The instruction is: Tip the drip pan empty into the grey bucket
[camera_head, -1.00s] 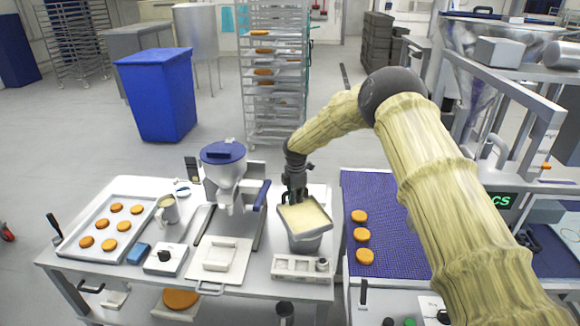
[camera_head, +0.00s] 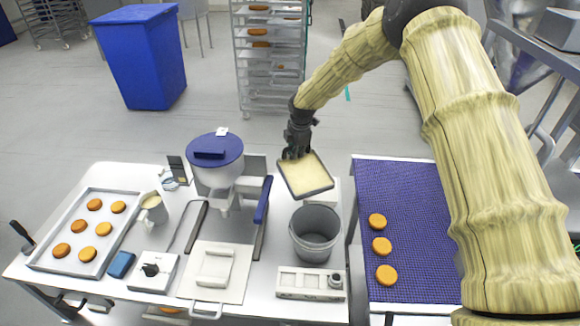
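My gripper (camera_head: 297,152) is shut on the near-square drip pan (camera_head: 306,176) at its far edge. The pan has a dark rim and a pale cream layer covering its inside. It is held in the air, somewhat tilted, above and behind the grey bucket (camera_head: 316,236). The bucket stands on the white table, and its open top shows a grey inside; I see no cream layer in it from here. The fingertips are partly hidden at the pan's edge.
Left of the bucket stands a white machine with a blue lid (camera_head: 216,160). A white holder (camera_head: 311,283) lies in front of the bucket. A blue conveyor belt (camera_head: 410,215) with orange rounds is on the right. A tray (camera_head: 58,255) of rounds lies far left.

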